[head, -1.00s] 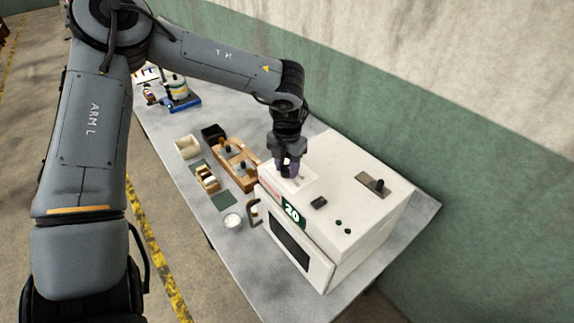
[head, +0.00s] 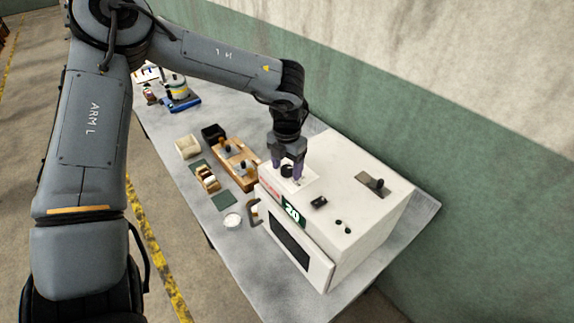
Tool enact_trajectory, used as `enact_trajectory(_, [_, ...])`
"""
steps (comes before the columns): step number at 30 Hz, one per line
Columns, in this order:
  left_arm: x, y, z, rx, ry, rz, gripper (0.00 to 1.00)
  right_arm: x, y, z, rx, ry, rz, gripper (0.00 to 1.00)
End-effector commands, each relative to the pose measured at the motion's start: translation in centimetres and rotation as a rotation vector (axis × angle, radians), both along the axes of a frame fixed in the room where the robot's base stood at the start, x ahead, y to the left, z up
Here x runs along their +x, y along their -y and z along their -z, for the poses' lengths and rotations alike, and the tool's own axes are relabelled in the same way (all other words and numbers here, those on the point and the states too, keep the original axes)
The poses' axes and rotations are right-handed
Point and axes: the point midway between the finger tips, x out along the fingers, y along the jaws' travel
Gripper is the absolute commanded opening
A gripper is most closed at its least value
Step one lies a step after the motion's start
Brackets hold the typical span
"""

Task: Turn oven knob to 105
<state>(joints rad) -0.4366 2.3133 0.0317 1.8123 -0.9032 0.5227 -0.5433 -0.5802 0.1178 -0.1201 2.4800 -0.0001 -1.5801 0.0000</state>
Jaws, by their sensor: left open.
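The white oven (head: 355,225) stands on the table, with a lit display (head: 292,212) reading 20 on its front edge. My left gripper (head: 287,171) points down over the pale plate (head: 306,186) on the oven's top. Its purple fingers are apart. A small dark knob (head: 287,170) shows between the fingertips, partly hidden by them; I cannot tell whether they touch it. My right gripper is not in view.
A small dark switch (head: 319,202), two round buttons and a metal plate with a dark lever (head: 376,183) are on the oven's top. A wooden rack (head: 236,165), a cream bin (head: 188,147) and a white dish (head: 231,221) lie left of the oven.

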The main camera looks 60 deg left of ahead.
Motion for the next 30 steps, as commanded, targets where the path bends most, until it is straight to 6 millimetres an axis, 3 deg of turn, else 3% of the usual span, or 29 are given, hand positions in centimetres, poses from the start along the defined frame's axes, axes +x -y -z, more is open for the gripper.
enact_trajectory(8, [0.1, 0.0, -1.7, 0.002, 0.004, 0.000, 0.64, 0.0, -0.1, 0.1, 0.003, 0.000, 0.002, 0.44])
enact_trajectory(22, [0.1, 0.0, -9.2, 0.002, 0.002, 0.000, 0.64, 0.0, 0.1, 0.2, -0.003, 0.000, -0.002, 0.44])
enact_trajectory(30, [0.0, 0.0, -10.8, 0.001, 0.000, 0.000, 0.64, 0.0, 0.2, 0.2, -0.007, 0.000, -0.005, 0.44])
